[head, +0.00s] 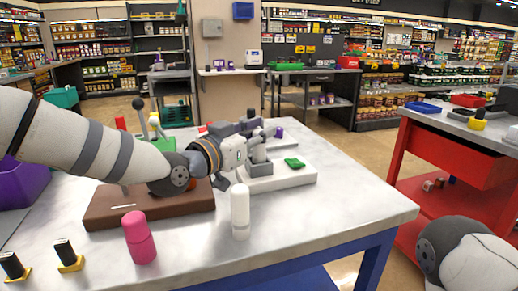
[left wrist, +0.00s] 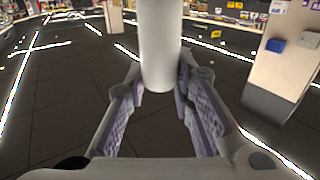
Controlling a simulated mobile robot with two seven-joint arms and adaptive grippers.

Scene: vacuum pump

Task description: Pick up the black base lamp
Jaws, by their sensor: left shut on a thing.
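My left gripper (head: 262,142) reaches over the table from the left. In the left wrist view its two fingers (left wrist: 160,103) are closed on the sides of a smooth pale cylinder (left wrist: 160,45). In the head view a grey cylinder (head: 258,152) shows at the fingers, above a white block (head: 285,180); whether it touches the block I cannot tell. I see no black base on the held cylinder, so I cannot tell whether it is the lamp. My right gripper is out of view.
A brown block (head: 110,213) lies under my left arm. A white bottle (head: 240,208) and a pink bottle (head: 139,238) stand in front. Two black-and-yellow pieces (head: 65,252) stand at the front left. The table's (head: 345,205) right side is clear. A red workbench (head: 440,155) stands right.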

